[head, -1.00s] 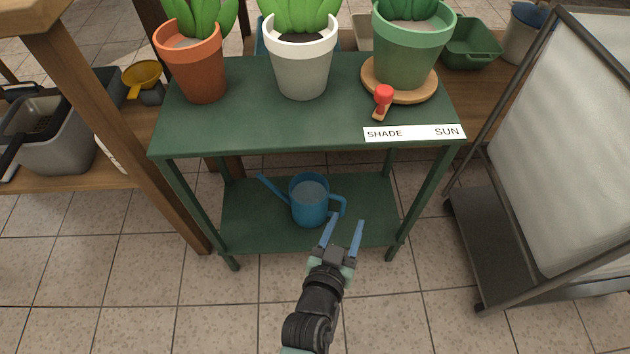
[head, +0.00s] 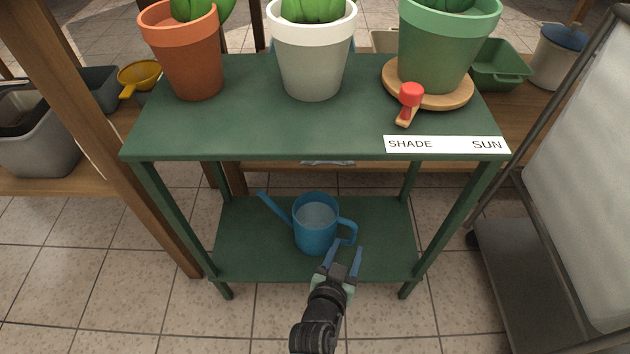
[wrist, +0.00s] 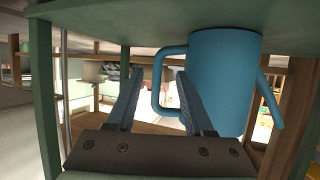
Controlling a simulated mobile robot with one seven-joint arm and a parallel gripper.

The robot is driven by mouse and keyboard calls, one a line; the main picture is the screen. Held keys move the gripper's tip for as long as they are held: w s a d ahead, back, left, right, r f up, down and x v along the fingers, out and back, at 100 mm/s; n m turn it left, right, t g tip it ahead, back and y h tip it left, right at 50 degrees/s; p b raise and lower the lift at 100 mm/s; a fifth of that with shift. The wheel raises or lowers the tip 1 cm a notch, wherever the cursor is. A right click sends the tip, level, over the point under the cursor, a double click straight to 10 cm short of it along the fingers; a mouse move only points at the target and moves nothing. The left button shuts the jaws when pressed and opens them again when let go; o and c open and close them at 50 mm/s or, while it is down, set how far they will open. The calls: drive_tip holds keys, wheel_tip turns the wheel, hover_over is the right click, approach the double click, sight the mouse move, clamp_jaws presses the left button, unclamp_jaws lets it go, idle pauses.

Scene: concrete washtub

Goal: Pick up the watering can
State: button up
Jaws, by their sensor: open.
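The blue watering can (head: 314,238) stands upright on the lower shelf (head: 248,258) of a green stand, spout to the left, handle (head: 349,229) to the right. My gripper (head: 346,248) is open and empty at the shelf's front, with its fingertips just short of the handle. In the wrist view the scene looks upside down. There the can (wrist: 222,80) hangs from the top, and its handle (wrist: 158,85) shows between the two open fingers (wrist: 160,72). I cannot tell whether the fingertips reach past the handle.
The stand's upper shelf (head: 230,130) overhangs the can and bears an orange pot (head: 190,65), a white pot (head: 312,65), a green pot (head: 437,55) and a red-and-wood tool (head: 408,100). Stand legs flank the lower shelf. A framed panel (head: 580,180) stands at right.

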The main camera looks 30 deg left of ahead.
sight(351, 240)
drive_tip(key=b+x, duration=0.1)
drive_tip(key=x, duration=0.1)
drive_tip(key=b+x, duration=0.1)
drive_tip(key=x, duration=0.1)
drive_tip(key=shift+w+r, duration=0.1)
drive_tip(key=shift+w, duration=0.35)
clamp_jaws()
idle(0.9)
drive_tip(key=shift+r, duration=0.2)
